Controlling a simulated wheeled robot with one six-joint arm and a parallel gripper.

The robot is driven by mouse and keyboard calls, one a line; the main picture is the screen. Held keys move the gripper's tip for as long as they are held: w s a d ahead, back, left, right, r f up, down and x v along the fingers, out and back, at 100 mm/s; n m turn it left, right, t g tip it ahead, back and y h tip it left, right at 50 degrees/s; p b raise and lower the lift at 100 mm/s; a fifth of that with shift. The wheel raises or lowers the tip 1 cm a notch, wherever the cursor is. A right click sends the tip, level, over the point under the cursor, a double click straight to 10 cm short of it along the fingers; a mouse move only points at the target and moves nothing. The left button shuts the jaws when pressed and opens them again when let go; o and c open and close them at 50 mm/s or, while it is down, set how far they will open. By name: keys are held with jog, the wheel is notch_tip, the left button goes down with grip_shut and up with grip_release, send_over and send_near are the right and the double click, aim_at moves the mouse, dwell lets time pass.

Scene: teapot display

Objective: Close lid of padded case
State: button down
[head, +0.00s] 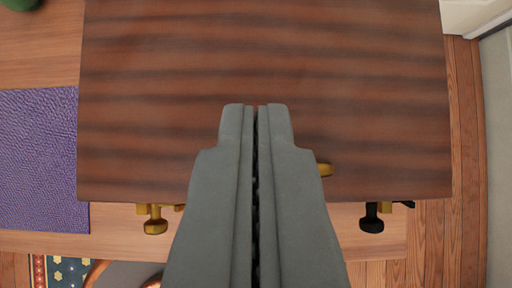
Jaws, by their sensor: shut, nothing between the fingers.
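A large dark brown wood-grained panel (370,90), which looks like the top of the padded case's lid, fills the middle of the head view. Its near edge runs straight across below the middle. No padding or inside of the case shows, and I cannot tell from above whether a gap is left under the lid.
A brass knob fitting (155,224) and a black one (371,222) stick out at the panel's near edge. A purple mat (38,150) lies left on the light wooden table (340,240). A green object (20,3) is at the far left corner. Plank floor (466,150) shows right.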

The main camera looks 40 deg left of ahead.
jog(key=s+f, duration=0.2)
jog(key=f, duration=0.1)
jog(key=s+d+f, duration=0.1)
jog(key=f, duration=0.1)
jog(key=shift+d+f, duration=0.1)
jog(key=shift+f, duration=0.15)
jog(key=shift+s+d+f, duration=0.1)
jog(key=shift+s+f, duration=0.15)
jog(key=shift+f, duration=0.75)
jog(key=shift+r, duration=0.2)
